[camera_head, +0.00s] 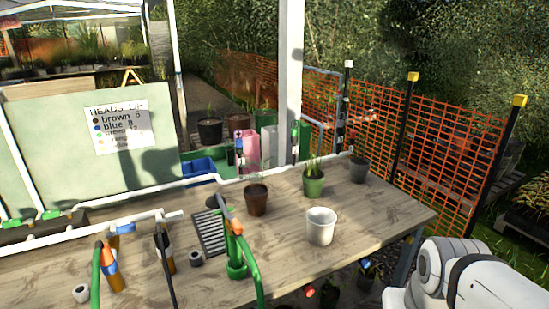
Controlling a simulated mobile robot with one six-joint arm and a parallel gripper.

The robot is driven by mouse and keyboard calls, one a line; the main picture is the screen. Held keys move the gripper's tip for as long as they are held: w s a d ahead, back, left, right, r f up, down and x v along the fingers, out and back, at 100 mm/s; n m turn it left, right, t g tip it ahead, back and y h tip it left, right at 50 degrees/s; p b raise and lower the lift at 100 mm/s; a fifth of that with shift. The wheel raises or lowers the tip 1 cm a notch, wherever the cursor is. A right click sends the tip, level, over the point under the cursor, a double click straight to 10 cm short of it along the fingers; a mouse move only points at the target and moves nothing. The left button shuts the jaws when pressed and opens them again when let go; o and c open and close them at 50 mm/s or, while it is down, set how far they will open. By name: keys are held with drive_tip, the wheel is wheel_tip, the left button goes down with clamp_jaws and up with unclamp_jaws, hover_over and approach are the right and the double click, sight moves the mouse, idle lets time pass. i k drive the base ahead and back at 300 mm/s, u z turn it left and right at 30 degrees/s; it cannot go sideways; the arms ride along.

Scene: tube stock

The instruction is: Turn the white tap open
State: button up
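I cannot pick out the white tap for sure. A white pipe (140,193) runs along the back of the wooden table, and a lower white pipe (75,237) with a branching end lies at the left. Small green fittings show on the pipework at the far left. Any tap handle is too small to tell, and so is whether it is open or shut. My white arm shows at the lower right, off the table's right end. My gripper is outside the picture.
Upright hose heads stand front left. A green panel bears a sign (120,127). Orange netting (440,140) stands at right.

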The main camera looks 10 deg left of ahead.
sight(170, 217)
drive_tip(key=z, duration=0.05)
drive_tip(key=k, duration=0.5)
drive_tip(key=u, duration=1.4)
drive_tip(key=i, duration=1.2)
drive_tip(key=z, duration=0.1)
